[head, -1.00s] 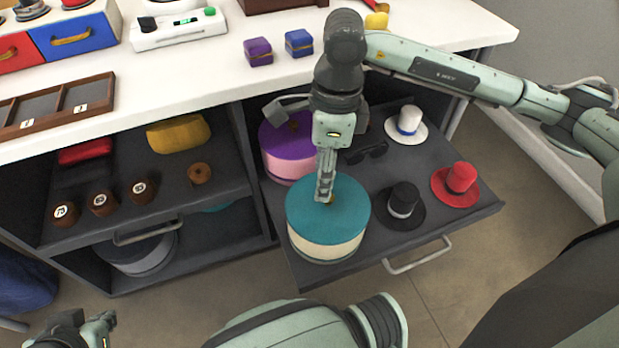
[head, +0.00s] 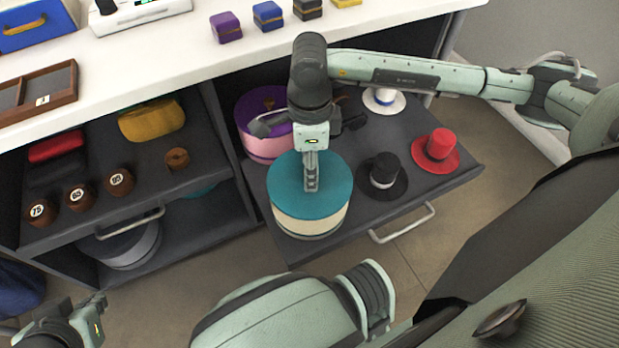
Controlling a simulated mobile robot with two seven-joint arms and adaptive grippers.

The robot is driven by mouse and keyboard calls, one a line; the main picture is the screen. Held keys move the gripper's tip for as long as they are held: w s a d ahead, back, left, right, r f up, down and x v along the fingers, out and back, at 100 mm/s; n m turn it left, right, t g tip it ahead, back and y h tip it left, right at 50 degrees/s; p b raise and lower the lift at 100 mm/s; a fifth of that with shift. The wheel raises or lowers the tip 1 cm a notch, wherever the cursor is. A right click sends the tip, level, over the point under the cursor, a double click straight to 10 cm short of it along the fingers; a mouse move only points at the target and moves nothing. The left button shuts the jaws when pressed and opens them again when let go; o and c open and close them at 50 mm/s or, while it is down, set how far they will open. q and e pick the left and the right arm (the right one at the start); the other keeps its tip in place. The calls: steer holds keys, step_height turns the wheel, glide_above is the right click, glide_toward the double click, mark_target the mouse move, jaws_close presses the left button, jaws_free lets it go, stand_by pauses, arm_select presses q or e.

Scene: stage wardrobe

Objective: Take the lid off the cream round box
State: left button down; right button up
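The cream round box (head: 310,226) stands at the front left of the pulled-out shelf. Its teal lid (head: 336,172) sits on it, apparently level. My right gripper (head: 311,186), on the arm from the right, points down over the middle of the lid. Its fingers look narrow and edge-on, so their gap is not clear. They hide the lid's centre and any knob there. I cannot tell whether they touch or hold it. My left gripper (head: 98,304) is at the bottom left, away from the box, partly cut off by the frame; its opening is unclear.
A pink round box with a purple lid (head: 247,112) stands just behind the cream box. A black hat (head: 385,170), a red hat (head: 440,145) and a white hat (head: 383,100) are to the right. The white tabletop (head: 190,60) overhangs behind; the shelf handle (head: 402,224) sticks out in front.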

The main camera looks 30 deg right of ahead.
jaws_close()
